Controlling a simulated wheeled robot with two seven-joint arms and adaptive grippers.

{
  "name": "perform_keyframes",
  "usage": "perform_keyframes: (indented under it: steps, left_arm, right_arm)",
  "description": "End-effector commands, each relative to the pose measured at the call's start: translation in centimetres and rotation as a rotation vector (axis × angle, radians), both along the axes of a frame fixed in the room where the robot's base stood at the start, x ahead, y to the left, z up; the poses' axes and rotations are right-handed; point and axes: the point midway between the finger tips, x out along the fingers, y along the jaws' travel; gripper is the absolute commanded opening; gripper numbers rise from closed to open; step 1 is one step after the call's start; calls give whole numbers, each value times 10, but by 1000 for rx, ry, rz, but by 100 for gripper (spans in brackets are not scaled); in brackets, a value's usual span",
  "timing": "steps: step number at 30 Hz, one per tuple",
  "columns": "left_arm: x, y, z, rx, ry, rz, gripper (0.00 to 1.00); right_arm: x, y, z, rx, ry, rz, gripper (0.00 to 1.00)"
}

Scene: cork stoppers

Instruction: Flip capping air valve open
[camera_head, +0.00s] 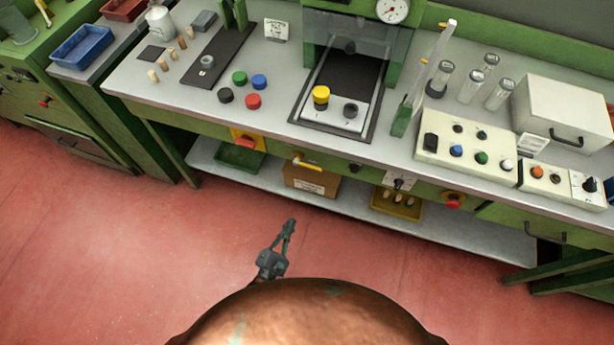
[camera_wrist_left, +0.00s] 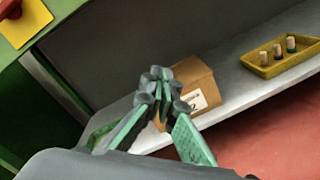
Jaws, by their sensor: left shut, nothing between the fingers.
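A small yellow lever (camera_head: 306,162) sits on the green front of the bench, below the capping station (camera_head: 343,85). It looks like the air valve, lying nearly level with a slight tilt. Its fitting is too small to make out. My left gripper (camera_head: 289,222) is in front of the bench, lower in the picture than the lever and apart from it. Its fingers are together and empty, and they also show in the left wrist view (camera_wrist_left: 160,75). The lever is not in the left wrist view. My right gripper is not in view.
A cardboard box (camera_head: 311,181) and a yellow tray of corks (camera_head: 396,206) stand on the lower shelf (camera_head: 345,209). A red knob on a yellow plate (camera_head: 246,140) and a white-plated switch (camera_head: 398,182) flank the lever. The red floor before the bench is clear.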

Motion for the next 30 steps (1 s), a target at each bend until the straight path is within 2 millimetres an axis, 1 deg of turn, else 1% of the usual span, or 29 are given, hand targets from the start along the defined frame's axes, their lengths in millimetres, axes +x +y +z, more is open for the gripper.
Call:
perform_keyframes:
  steps: [1, 3, 6, 9, 10, 12, 15, 23, 26, 30]
  left_arm:
    - [4, -11, 14, -148, -2, 3, 0]
    - [7, -22, 43, -346, -1, 3, 0]
    - [8, -33, 74, -571, 10, -6, 0]
    - [7, -37, 94, -719, 19, -17, 0]
    - [7, -38, 99, -748, 21, -19, 0]
    - [7, -40, 105, -793, 25, -24, 0]
    - [6, -40, 109, -816, 28, -26, 0]
    - [7, -40, 109, -812, 27, -26, 0]
    - [11, -41, 110, -813, 25, -25, 0]
    - [27, -47, 115, -813, 23, -24, 0]
  right_arm:
    - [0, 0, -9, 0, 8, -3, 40]
    - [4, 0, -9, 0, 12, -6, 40]
    - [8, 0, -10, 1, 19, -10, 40]
    - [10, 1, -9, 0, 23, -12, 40]
    - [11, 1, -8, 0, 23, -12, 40]
    - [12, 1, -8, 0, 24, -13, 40]
    - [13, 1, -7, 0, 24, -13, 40]
    - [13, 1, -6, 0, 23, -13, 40]
    - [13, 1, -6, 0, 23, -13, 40]
    - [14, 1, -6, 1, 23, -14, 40]
